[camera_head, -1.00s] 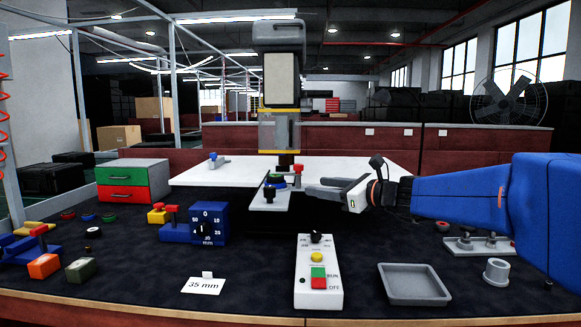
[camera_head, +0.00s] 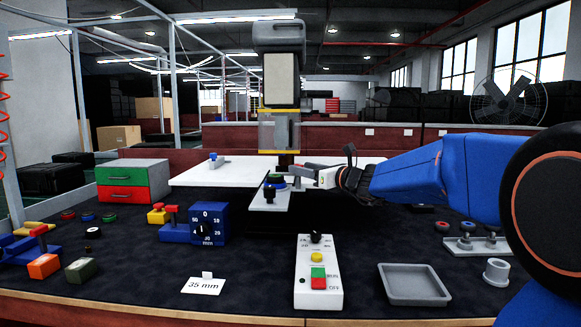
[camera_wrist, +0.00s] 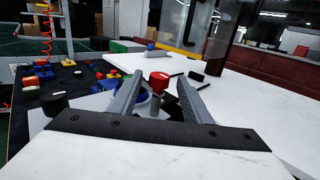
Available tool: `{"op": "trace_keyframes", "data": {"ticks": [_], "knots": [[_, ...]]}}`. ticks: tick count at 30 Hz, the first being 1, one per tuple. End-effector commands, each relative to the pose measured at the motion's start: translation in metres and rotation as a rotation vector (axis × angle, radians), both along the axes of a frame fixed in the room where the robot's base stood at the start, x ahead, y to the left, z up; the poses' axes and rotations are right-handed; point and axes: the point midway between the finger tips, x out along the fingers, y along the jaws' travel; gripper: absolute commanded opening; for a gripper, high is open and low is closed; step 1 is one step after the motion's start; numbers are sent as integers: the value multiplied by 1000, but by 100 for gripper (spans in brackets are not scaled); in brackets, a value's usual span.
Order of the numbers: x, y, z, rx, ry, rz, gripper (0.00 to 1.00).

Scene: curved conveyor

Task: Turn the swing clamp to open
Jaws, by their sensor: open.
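In the wrist view a red knob (camera_wrist: 158,79) on a short post stands between the fingertips of my gripper (camera_wrist: 160,84). I take it to be the swing clamp's handle. The fingers are apart, one on each side of it, and I see no clear contact. A blue part shows low behind the left finger. In the head view my gripper (camera_head: 292,172) reaches in from the right at the clamp station below the column and hides the red knob. A blue-and-black knob (camera_head: 275,181) sits at its left.
A black knob (camera_wrist: 54,103) stands left of the fingers, on the plate's front end. White work surfaces (camera_head: 215,175) flank the station. A blue dial box (camera_head: 209,224), a switch box (camera_head: 318,272) and a grey tray (camera_head: 413,284) stand in front.

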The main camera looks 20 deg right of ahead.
Motion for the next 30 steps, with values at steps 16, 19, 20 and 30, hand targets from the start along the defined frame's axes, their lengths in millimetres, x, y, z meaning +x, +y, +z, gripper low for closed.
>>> {"op": "trace_keyframes", "data": {"ticks": [16,19,20,30], "knots": [[58,30,0,0,0,1,44],[60,31,0,0,0,0,44],[60,31,0,0,0,0,44],[60,31,0,0,0,0,6]]}}
